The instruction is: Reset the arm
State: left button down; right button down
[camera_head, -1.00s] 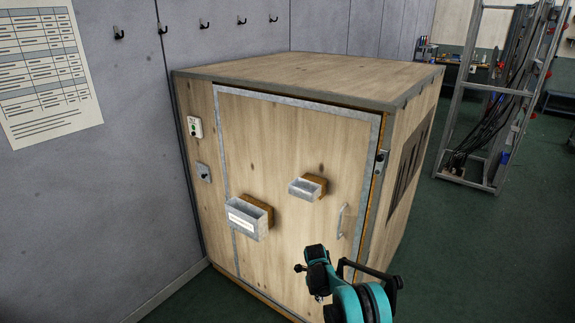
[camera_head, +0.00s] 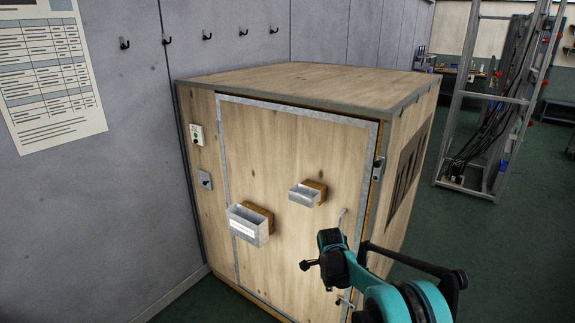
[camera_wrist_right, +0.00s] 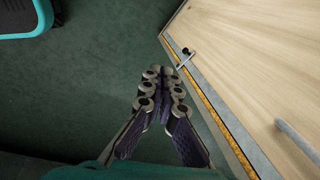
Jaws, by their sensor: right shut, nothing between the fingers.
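My right arm enters the head view from the bottom right. Its black and teal wrist hangs in front of the lower right of the dryer door (camera_head: 285,170). The right gripper (camera_wrist_right: 165,72) shows in the right wrist view with its fingers together and nothing between them. It is over the green floor, beside the door's edge and apart from it. The wooden dryer (camera_head: 310,82) stands against the grey wall with its door shut or nearly so. A door handle (camera_wrist_right: 297,140) shows at the right of the wrist view. My left gripper is not in view.
Two small metal boxes, one larger (camera_head: 248,224) and one smaller (camera_head: 306,194), stick out from the door. A metal rack with cables (camera_head: 490,120) stands at the back right. Green floor (camera_head: 440,240) is clear right of the dryer. Hooks and a paper chart (camera_head: 50,75) are on the wall.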

jog(key=s+d+r+n+t, duration=0.25)
jog(key=s+r+n, duration=0.75)
jog(key=s+r, duration=0.6)
jog(key=s+d+n+t+y, duration=0.1)
jog(key=s+n+t, duration=0.1)
jog(key=s+n, duration=0.8)
jog(key=s+f, duration=0.1)
jog(key=s, duration=0.6)
jog(key=shift+s+d, duration=0.15)
jog(key=shift+t, duration=0.25)
